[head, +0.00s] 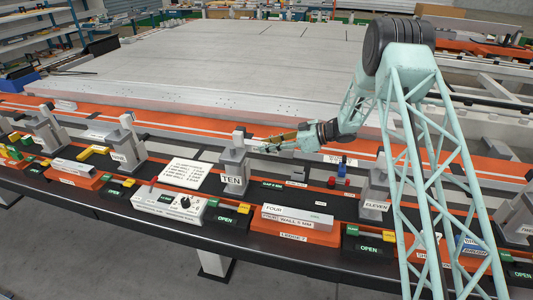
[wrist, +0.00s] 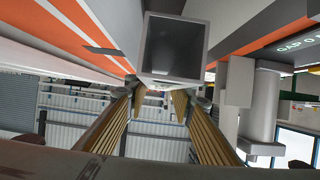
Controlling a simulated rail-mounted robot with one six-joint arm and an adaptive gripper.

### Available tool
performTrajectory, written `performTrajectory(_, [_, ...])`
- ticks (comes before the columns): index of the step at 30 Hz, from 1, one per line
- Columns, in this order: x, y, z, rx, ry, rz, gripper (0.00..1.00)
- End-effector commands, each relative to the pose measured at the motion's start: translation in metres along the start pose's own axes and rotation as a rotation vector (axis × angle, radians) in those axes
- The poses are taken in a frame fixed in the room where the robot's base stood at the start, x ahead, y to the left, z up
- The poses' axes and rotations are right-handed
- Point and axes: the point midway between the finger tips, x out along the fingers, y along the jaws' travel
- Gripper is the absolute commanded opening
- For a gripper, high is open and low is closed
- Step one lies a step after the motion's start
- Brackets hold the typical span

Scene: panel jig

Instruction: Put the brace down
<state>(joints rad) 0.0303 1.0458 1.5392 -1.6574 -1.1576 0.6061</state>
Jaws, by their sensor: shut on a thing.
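My gripper (head: 262,147) reaches left in the head view, its fingertips just right of the top of the grey post marked TEN (head: 233,170). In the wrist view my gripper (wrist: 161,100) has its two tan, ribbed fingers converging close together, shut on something. A grey, square-ended block with a dark face (wrist: 176,42) shows right at the fingertips; I take it for the brace, but I cannot tell for sure whether it is held or is part of the post.
More posts stand along the rail, NINE (head: 126,150) to the left and ELEVEN (head: 374,195) to the right. A large pale panel (head: 220,65) lies behind. A white control box (head: 168,204) and an orange LEDGE T block (head: 300,230) stand in front.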

Motion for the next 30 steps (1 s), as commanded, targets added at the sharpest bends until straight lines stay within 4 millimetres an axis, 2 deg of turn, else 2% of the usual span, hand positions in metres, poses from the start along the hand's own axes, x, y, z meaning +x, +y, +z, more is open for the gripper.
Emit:
performTrajectory(5, [0.003, 0.0, 0.006, 0.0, 0.0, 0.0, 0.08])
performTrajectory(15, [0.014, 0.0, 0.033, 0.0, 0.0, 0.0, 0.08])
performTrajectory(30, [0.015, 0.0, 0.036, 0.0, 0.0, 0.0, 0.08])
